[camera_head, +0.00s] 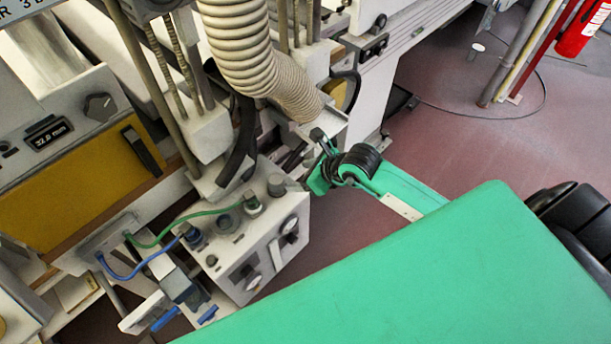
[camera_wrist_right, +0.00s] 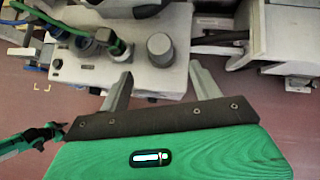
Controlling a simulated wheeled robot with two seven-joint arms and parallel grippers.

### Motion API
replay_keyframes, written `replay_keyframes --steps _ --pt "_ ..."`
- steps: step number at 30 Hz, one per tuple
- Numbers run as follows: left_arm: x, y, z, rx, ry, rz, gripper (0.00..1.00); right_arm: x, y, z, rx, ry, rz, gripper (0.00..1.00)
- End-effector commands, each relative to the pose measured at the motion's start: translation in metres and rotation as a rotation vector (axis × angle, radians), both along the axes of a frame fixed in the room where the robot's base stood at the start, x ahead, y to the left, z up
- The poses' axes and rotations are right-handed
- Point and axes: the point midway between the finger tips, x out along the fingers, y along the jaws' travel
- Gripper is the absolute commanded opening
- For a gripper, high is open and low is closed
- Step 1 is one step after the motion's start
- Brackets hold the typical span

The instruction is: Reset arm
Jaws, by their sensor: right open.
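My right gripper (camera_wrist_right: 160,74) shows in the right wrist view with its two grey fingers spread apart and nothing between them. Its dark bar and green body fill the bottom of that view. Behind the fingers is a light grey control box (camera_wrist_right: 132,74) with a round knob (camera_wrist_right: 160,48) and hose fittings. In the head view the box (camera_head: 232,258) stands left of a large green surface (camera_head: 430,275), which covers much of the lower right. I cannot make out the right gripper's fingers there. I do not see my left gripper.
A ribbed hose (camera_head: 245,60) hangs above the machine. A green part with a black ringed joint (camera_head: 357,163) is right of the box. A red cylinder (camera_head: 580,30) stands far right. Open reddish floor (camera_head: 460,130) lies between. Blue and green hoses run left of the box.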

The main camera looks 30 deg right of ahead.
Motion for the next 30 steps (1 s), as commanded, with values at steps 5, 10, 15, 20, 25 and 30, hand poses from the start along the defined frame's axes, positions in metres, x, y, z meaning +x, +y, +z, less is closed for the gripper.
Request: replay_keyframes --steps 5,10,15,20,25,30 --pt "0.000 0.000 -0.003 0.000 0.000 0.000 0.47 -0.007 -0.004 0.007 0.000 0.001 0.001 0.64" --pt "0.000 0.000 -0.003 0.000 0.000 0.000 0.47 -0.008 -0.004 0.008 0.001 0.002 0.000 0.64" --pt "0.000 0.000 -0.003 0.000 0.000 0.000 0.47 -0.007 -0.004 0.008 0.000 0.001 0.001 0.64" --pt "0.000 0.000 -0.003 0.000 0.000 0.000 0.47 -0.007 -0.004 0.008 0.000 0.001 0.001 0.64" --pt "0.000 0.000 -0.003 0.000 0.000 0.000 0.47 -0.009 0.007 0.013 0.063 -0.010 0.007 0.64" --pt "0.000 0.000 -0.003 0.000 0.000 0.000 0.47 -0.018 0.054 0.052 0.398 -0.065 0.011 0.64"
